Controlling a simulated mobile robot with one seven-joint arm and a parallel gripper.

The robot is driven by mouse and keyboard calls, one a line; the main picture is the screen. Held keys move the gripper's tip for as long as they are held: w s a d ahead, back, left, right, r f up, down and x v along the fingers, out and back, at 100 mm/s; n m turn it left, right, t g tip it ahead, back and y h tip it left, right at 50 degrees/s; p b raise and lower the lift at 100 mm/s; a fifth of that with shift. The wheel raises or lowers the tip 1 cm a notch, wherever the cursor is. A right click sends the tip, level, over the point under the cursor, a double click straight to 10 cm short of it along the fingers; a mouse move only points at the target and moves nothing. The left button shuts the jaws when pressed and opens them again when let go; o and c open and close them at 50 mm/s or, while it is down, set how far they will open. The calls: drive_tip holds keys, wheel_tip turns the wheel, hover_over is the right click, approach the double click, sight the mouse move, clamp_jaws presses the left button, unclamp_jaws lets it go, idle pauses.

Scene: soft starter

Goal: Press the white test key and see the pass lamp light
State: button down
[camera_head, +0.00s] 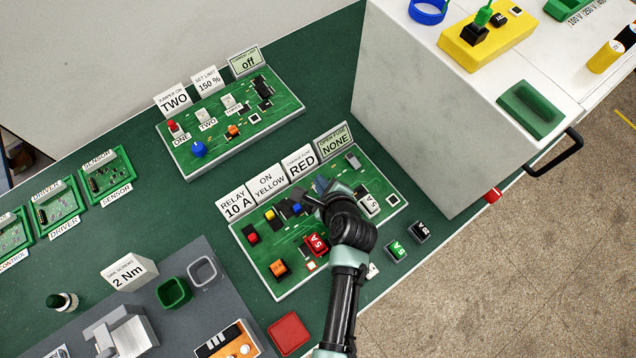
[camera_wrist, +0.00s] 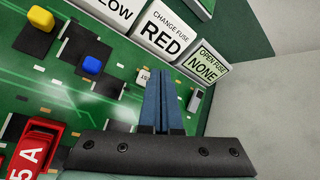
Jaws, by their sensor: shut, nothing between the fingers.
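My gripper (camera_head: 322,188) is over the upper middle of the near green circuit board (camera_head: 273,281). In the wrist view its blue fingers (camera_wrist: 163,95) are together and empty, above the board near the RED and NONE cards. A small white piece with dark marks (camera_wrist: 143,77) shows just left of the fingers; its marks cannot be read and I cannot tell if it is the test key. I cannot make out a lit pass lamp. My arm hides part of the board in the head view.
Cards RED (camera_head: 301,164) and NONE (camera_head: 334,142) stand along the board's back edge. A white cabinet (camera_head: 440,130) stands right.

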drive_tip(key=shift+f, duration=0.2)
drive_tip(key=shift+f, duration=0.25)
drive_tip(key=shift+f+b, duration=0.5)
idle(0.8)
drive_tip(key=shift+r, duration=0.1)
drive_tip(key=shift+r+p, duration=0.85)
drive_tip(key=shift+p, duration=0.2)
wheel_tip(320, 180, up, 5)
drive_tip(key=p, duration=0.5)
idle(0.8)
